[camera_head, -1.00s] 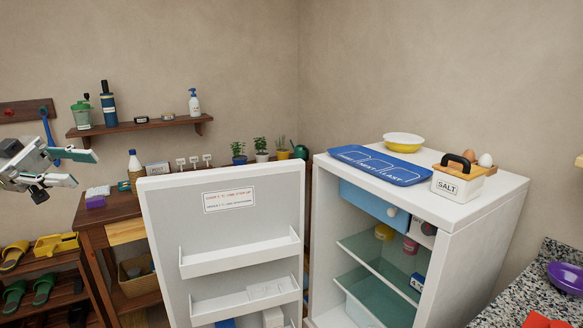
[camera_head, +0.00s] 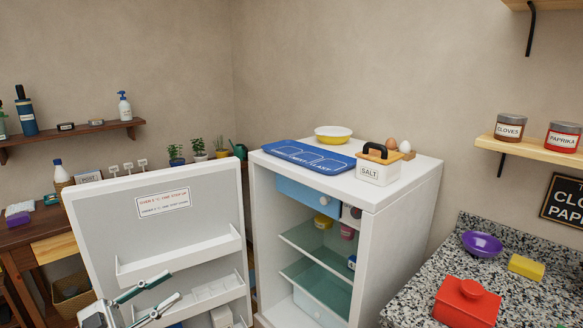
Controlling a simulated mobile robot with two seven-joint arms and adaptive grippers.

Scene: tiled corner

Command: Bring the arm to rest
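My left gripper (camera_head: 156,297) is at the bottom left, in front of the lower part of the open fridge door (camera_head: 165,225). Its two fingers are spread apart with nothing between them. I cannot tell whether it touches the door. My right gripper is not in view.
The open white fridge (camera_head: 398,240) bears a blue tray (camera_head: 283,152), a yellow bowl (camera_head: 333,138), a salt box (camera_head: 377,172) and eggs. At the right, a speckled counter (camera_head: 420,288) holds a red lidded dish (camera_head: 465,305), a purple bowl (camera_head: 482,244) and a yellow sponge (camera_head: 526,266).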

